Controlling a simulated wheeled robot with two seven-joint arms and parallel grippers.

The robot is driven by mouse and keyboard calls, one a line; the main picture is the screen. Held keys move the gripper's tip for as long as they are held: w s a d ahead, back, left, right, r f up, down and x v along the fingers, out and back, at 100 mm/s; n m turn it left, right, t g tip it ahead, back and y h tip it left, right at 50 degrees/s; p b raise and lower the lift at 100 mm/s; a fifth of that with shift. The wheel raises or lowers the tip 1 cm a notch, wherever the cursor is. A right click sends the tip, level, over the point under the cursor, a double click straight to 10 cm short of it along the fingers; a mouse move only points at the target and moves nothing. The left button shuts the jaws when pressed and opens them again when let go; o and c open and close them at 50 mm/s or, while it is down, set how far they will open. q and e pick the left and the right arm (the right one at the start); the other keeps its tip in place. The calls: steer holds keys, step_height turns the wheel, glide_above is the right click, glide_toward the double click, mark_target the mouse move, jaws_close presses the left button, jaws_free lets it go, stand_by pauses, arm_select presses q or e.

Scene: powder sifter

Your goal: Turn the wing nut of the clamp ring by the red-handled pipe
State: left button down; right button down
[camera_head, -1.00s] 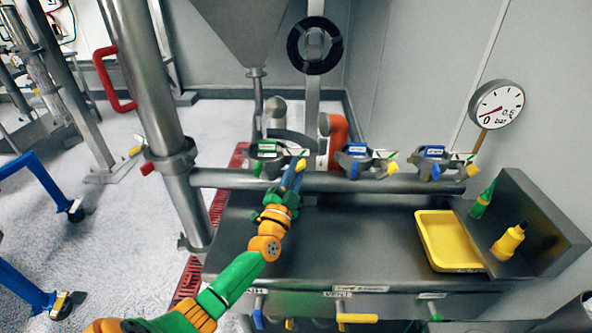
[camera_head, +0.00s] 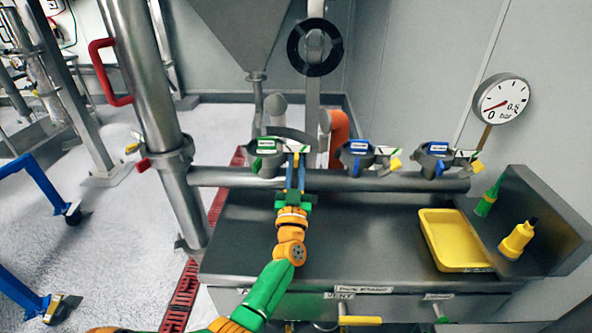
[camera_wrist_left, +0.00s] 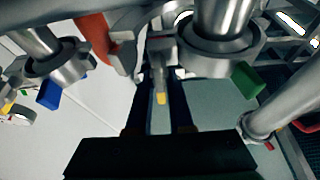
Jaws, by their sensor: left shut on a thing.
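The clamp ring (camera_head: 262,165) with a green tab is the leftmost of three on the horizontal pipe, closest to the upright pipe with the red handle (camera_head: 118,85). It also shows in the left wrist view, with its green tab (camera_wrist_left: 247,80) right of the fingers. My left gripper (camera_head: 295,165) reaches up to the right side of this ring. In the left wrist view its two dark fingers (camera_wrist_left: 159,105) stand either side of the yellow-tipped wing nut (camera_wrist_left: 161,98) and are shut on it. In the head view the fingers largely hide the nut. My right gripper is not in view.
Two more clamp rings with blue tabs and yellow-tipped nuts, one in the middle (camera_head: 357,160) and one at right (camera_head: 435,160), sit along the same pipe. A yellow tray (camera_head: 432,245), a green bottle (camera_head: 487,203) and a yellow bottle (camera_head: 515,242) stand on the bench at right.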

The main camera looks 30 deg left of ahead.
arm_select(q)
steer(key=n+g+y, duration=0.1)
steer(key=n, duration=0.2)
steer(key=n+g+y, duration=0.1)
steer(key=n+y, duration=0.1)
steer(key=n, duration=0.1)
steer(key=shift+n+g+b, duration=0.3)
steer(key=shift+n+b, duration=0.1)
steer(key=n+g+y, duration=0.1)
steer(key=n+g, duration=0.1)
steer(key=n, duration=0.3)
steer(key=shift+n, duration=0.3)
steer(key=shift+n+g, duration=0.3)
steer(key=c, duration=0.9)
jaws_free()
steer(key=shift+c, duration=0.2)
steer(key=shift+w+a+f, duration=0.1)
steer(key=shift+w, duration=0.05)
steer(key=shift+f, duration=0.1)
